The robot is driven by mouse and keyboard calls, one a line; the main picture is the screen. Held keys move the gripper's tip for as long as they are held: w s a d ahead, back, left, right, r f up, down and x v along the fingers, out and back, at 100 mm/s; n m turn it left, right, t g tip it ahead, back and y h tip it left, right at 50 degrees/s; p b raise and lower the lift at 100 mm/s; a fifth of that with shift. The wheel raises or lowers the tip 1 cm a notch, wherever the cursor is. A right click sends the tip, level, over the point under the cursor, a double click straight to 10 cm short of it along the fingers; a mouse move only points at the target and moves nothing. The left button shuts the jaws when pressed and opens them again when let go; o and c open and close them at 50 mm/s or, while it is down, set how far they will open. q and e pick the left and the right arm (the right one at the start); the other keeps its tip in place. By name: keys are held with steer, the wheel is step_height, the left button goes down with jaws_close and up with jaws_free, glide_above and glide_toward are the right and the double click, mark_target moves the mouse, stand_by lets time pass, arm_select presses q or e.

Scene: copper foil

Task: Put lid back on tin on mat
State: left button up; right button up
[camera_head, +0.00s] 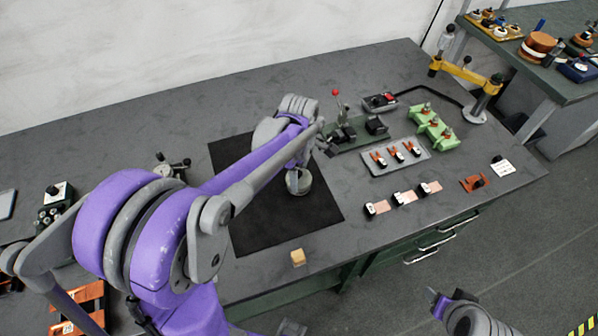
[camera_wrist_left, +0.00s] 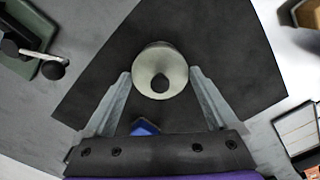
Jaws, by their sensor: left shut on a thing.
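A black mat (camera_head: 275,226) lies on the grey bench and also fills the middle of the left wrist view (camera_wrist_left: 225,60). A grey-green round tin (camera_head: 299,183) shows on the mat, under my left gripper (camera_head: 299,168). In the left wrist view a pale round lid (camera_wrist_left: 149,60) with a dark knob in its middle sits between the fingers of my left gripper (camera_wrist_left: 160,88), which is shut on it. It hides most of the tin there. I cannot tell whether the lid touches the tin. My right gripper (camera_head: 437,298) is low at the right, partly seen and away from the bench.
A small tan block (camera_head: 298,257) is near the front edge. A grey tray with orange clamps (camera_head: 398,156), a green rack (camera_head: 433,126) and a red-knobbed device (camera_head: 343,130) stand to the right. The bench behind the mat is clear.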

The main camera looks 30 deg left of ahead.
stand_by(0.3)
arm_select(q)
steer(key=o, duration=1)
steer(key=shift+c, duration=0.2)
steer(key=shift+r+p, duration=1.65)
steer(key=shift+r, duration=1.9)
arm_select(e)
steer(key=r, duration=0.1)
steer(key=w+r, duration=0.1)
steer(key=r, duration=0.1)
steer(key=w+r, duration=0.1)
steer(key=shift+w+r, duration=0.1)
steer(key=shift+r, duration=0.3)
arm_select(q)
jaws_close()
steer(key=shift+f, duration=0.25)
arm_select(e)
steer(key=shift+f, duration=0.15)
